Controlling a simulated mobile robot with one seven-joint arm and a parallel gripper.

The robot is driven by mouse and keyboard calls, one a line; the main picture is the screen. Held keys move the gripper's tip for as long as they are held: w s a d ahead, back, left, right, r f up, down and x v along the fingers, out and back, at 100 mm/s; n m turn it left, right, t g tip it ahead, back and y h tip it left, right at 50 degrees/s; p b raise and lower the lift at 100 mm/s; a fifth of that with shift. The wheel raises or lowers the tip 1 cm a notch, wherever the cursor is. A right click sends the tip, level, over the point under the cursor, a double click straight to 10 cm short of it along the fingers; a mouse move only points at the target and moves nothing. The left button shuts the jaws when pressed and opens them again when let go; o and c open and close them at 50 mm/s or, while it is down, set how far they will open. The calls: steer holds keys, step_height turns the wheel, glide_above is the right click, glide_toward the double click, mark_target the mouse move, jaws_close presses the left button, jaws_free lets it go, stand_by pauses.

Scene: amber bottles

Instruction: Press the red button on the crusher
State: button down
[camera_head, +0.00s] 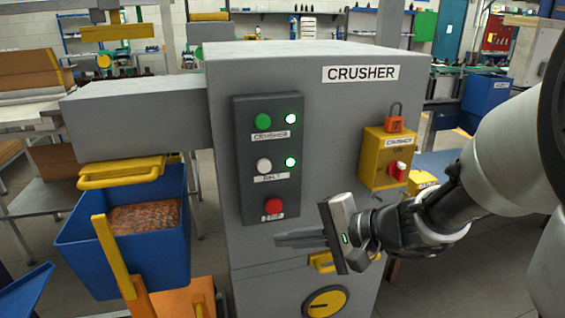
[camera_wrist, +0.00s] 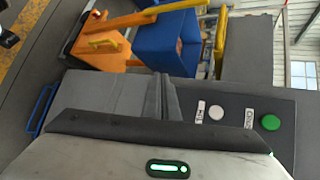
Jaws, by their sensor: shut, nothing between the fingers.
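The crusher (camera_head: 330,100) is a grey cabinet. A dark control panel (camera_head: 252,170) on its front bears a green button (camera_head: 263,121), a white button (camera_head: 264,166) and the red button (camera_head: 273,206) at the bottom. Two small lamps beside the upper buttons glow green. My gripper (camera_head: 278,240) is shut and empty; its fingers point left, just below the red button in the head view. I cannot tell their exact distance from the cabinet. In the wrist view my gripper (camera_wrist: 160,78) shows with the white button (camera_wrist: 216,112) and green button (camera_wrist: 270,123) to its right; the red button is hidden.
A yellow box (camera_head: 384,158) with a red-topped switch and an orange padlock (camera_head: 394,122) is on the cabinet's right. A yellow-black rotary knob (camera_head: 326,302) is below. A blue bin (camera_head: 128,240) with brown contents stands left on an orange cart.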

mark_target(274, 205)
steer(key=w+f+m, duration=0.1)
steer(key=f, duration=0.1)
steer(key=w+d+f+m+t+b, duration=0.1)
steer(key=w+f, duration=0.1)
steer(key=shift+w+d, duration=0.2)
steer(key=shift+w, duration=0.05)
steer(key=shift+w, duration=0.1)
steer(key=w+a, duration=0.2)
steer(key=w, duration=0.6)
steer(key=shift+a, duration=0.2)
steer(key=shift+w, duration=0.2)
stand_by(1.6)
steer(key=shift+w+a, duration=0.15)
steer(key=shift+w, duration=0.15)
